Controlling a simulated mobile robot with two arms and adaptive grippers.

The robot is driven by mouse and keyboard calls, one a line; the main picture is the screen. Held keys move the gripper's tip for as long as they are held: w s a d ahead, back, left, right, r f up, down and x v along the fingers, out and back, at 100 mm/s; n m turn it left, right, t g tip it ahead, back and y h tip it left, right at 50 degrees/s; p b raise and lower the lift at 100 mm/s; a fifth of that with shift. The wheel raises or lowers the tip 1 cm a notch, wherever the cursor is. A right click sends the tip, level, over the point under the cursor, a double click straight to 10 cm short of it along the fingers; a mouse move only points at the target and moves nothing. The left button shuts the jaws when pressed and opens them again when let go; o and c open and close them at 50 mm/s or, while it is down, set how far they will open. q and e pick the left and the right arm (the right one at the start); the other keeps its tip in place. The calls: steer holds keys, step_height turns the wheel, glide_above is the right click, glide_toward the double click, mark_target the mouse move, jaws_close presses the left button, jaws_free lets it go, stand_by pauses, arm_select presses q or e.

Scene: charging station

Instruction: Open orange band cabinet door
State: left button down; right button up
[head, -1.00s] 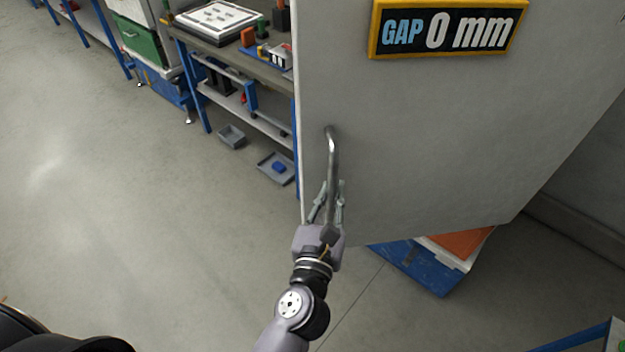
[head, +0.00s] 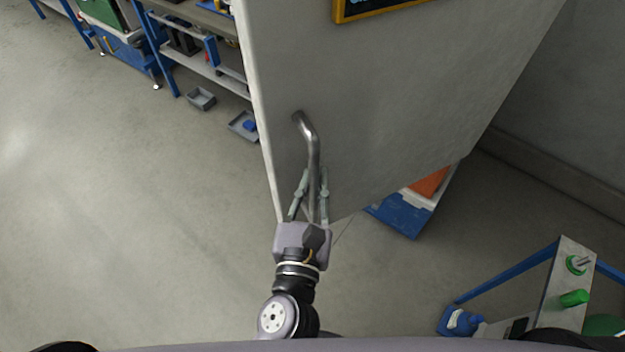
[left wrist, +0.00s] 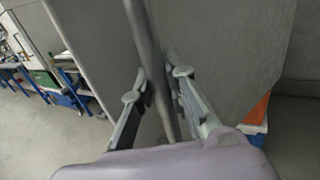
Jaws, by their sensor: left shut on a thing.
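A large grey door panel (head: 400,100) fills the upper middle of the head view and also shows in the left wrist view (left wrist: 225,50). A bent metal bar handle (head: 305,130) stands out near its left edge. My left gripper (head: 312,182) has one finger on each side of the handle's lower part and is shut on it. In the left wrist view the bar (left wrist: 148,45) runs down between the two fingers. No orange band is seen on the visible door face. My right gripper is not in view.
Shelving (head: 200,60) and small grey trays (head: 201,98) stand at the upper left. A blue box (head: 400,215) with an orange item (head: 430,182) sits beyond the door's lower edge. A stand with green knobs (head: 558,290) is at lower right. Floor at left is clear.

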arm_select(q)
steer(key=c, duration=1.6)
jaws_free()
steer(key=shift+o, duration=0.2)
steer(key=shift+s, duration=0.1)
steer(key=s+a, duration=0.1)
steer(key=s, duration=0.6)
steer(key=shift+a, duration=0.25)
steer(key=shift+s, duration=0.1)
